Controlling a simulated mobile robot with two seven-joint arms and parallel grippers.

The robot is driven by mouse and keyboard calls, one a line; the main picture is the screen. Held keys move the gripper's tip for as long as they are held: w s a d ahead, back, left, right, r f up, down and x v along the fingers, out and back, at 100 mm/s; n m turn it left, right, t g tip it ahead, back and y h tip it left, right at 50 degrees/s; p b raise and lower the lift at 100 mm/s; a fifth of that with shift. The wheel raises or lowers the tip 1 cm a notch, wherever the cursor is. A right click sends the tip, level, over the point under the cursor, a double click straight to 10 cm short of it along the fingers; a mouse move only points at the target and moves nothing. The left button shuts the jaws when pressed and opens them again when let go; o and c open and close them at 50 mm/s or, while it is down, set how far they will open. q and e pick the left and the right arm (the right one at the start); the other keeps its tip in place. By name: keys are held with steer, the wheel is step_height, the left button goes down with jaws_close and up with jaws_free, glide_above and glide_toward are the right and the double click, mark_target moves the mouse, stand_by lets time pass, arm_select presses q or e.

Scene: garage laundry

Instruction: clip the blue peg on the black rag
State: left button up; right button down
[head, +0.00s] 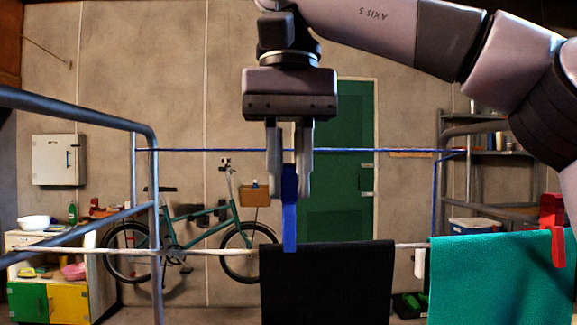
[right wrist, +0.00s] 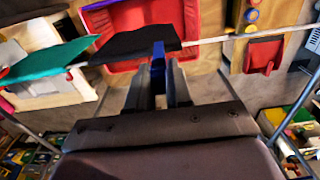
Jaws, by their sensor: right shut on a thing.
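The black rag (head: 335,290) hangs over the pale front line (head: 205,252). It also shows in the right wrist view (right wrist: 128,44). My right gripper (head: 289,188) is shut on the blue peg (head: 289,218), which points straight down. The peg's lower end overlaps the rag's top edge near its left end in the head view. In the right wrist view the peg (right wrist: 158,55) appears at the rag's end, by the line. I cannot tell whether the peg touches or grips the rag. My left gripper is not in view.
A teal cloth (head: 495,280) hangs to the right, with a red peg (head: 552,230) on it. A white peg (head: 419,263) is on the line between the cloths. Grey metal rails (head: 155,190) stand at the left. A blue line (head: 220,150) runs behind.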

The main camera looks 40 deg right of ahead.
mark_target(288, 201)
steer(key=shift+f+b, duration=1.2)
steer(key=shift+f, duration=0.8)
steer(key=c, duration=1)
jaws_free()
steer(key=shift+r, duration=0.1)
steer(key=shift+o, duration=0.2)
steer(key=shift+r, duration=0.1)
step_height(288, 201, up, 7)
steer(key=p, duration=0.6)
steer(key=shift+p, duration=0.35)
